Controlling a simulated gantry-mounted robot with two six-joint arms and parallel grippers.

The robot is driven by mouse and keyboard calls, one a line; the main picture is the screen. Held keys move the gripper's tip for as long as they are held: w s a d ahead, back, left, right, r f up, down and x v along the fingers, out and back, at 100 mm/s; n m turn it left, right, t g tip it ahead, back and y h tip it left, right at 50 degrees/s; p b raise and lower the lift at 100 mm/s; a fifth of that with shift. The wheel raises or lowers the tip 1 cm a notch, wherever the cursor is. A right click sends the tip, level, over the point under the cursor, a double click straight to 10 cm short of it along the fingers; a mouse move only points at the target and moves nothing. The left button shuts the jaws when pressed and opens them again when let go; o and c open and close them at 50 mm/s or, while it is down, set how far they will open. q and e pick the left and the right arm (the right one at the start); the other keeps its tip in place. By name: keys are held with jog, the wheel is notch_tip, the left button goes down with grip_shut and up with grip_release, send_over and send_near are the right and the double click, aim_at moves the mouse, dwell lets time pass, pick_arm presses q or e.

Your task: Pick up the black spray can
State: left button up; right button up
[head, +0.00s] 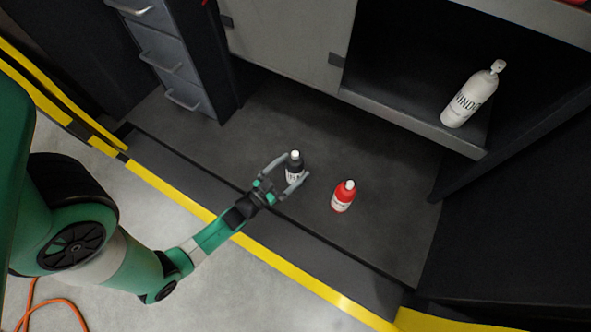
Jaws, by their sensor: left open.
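The black spray can (294,168) has a white cap and a pale label, and stands upright on the dark floor under the cabinet. My left gripper (292,164) is open, with one finger on each side of the black can. I cannot tell whether either finger touches it. Part of the can's lower body is close behind the gripper. My right gripper is not in view.
A red bottle (343,197) with a white cap stands just right of the gripper. A white bottle (468,97) stands on the cabinet shelf (410,118). Grey drawers (172,62) are at upper left. A yellow-edged step (262,258) runs in front.

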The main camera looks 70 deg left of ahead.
pick_arm(q)
jog(key=shift+w+a, duration=0.15)
jog(key=shift+w, duration=0.1)
jog(key=x, duration=0.1)
jog(key=b+x, duration=0.1)
jog(key=x, duration=0.2)
jog(key=shift+w+a+r+b, duration=0.25)
jog(key=shift+r+b, duration=0.05)
jog(key=shift+c, duration=1)
grip_shut()
